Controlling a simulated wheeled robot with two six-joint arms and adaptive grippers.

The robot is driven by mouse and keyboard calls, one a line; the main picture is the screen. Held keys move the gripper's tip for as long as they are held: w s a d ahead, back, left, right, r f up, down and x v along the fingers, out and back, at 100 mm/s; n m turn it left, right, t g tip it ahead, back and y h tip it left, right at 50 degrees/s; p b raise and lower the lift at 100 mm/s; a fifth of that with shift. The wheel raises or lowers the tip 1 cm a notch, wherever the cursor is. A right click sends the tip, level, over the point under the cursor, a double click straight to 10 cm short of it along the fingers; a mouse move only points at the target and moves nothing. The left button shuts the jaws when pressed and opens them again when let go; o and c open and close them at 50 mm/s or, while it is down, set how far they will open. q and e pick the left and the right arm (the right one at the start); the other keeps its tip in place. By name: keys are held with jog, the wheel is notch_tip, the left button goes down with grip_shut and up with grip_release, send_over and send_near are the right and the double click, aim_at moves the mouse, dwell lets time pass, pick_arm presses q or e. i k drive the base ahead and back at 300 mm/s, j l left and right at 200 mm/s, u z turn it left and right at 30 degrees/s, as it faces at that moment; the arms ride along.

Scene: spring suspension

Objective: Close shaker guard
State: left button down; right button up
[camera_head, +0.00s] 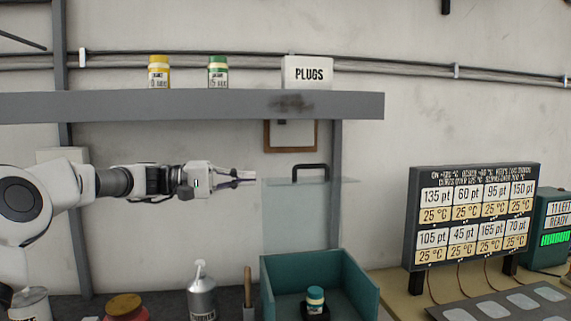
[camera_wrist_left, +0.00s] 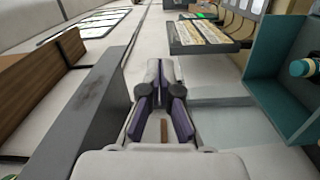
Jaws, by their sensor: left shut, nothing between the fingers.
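The shaker guard (camera_head: 292,222) is a clear panel with a black handle (camera_head: 311,167) on its top edge. It stands upright and raised behind or above the teal shaker box (camera_head: 369,291). A teal-capped bottle (camera_head: 315,299) sits in the box; box and bottle also show at the right edge of the left wrist view (camera_wrist_left: 255,62). My left gripper (camera_head: 250,178) is shut and empty, level with the guard's top and just left of the handle. In the left wrist view its purple fingers (camera_wrist_left: 160,95) are together. I cannot tell whether they touch the guard. My right gripper is not in view.
A grey shelf (camera_head: 190,105) with yellow and green jars and a PLUGS box (camera_head: 307,72) runs above my left arm. A metal bottle (camera_head: 201,293) and a red jar stand below. A temperature display board (camera_head: 474,216) stands at right.

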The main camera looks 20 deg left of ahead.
aim_at(276, 181)
jog(key=i+j, duration=0.6)
jog(key=i, duration=0.15)
